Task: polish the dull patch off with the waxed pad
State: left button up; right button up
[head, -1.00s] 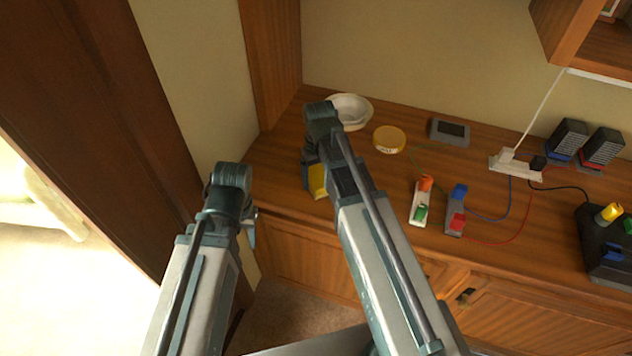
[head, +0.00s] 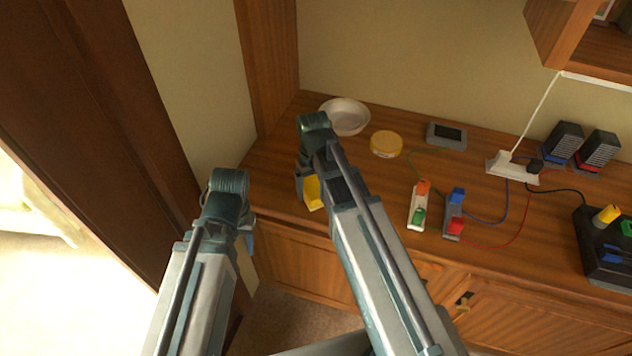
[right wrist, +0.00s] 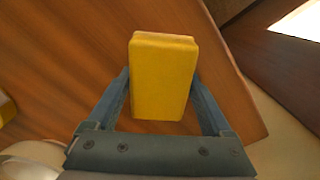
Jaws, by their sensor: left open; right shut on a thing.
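The yellow pad (head: 313,193) is held in my right gripper (head: 308,190), over the left end of the wooden counter near its front edge. The right wrist view shows the pad (right wrist: 163,78) between the two blue-grey fingers of that gripper (right wrist: 163,95). I cannot tell whether the pad touches the wood. My left gripper (head: 249,238) is open in front of the counter's left end, mostly hidden behind its own wrist. A round yellow tin (head: 386,144) stands further back on the counter. I cannot make out a dull patch; the pad and my right arm cover part of the wood.
A white bowl (head: 344,116) stands at the back left. A grey box with a dark screen (head: 446,135), two switch blocks (head: 419,205) (head: 455,213), a power strip (head: 512,168) and dark speakers (head: 563,143) are to the right, with cables between. A wooden panel rises at the left.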

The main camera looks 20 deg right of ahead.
aim_at(313, 187)
jog(key=shift+s+a, duration=0.2)
jog(key=shift+s, duration=0.15)
jog(key=shift+r, duration=0.1)
notch_tip(313, 187, up, 6)
jog(key=p, duration=0.6)
notch_tip(313, 187, up, 3)
jog(key=p, duration=0.3)
dwell(0.6)
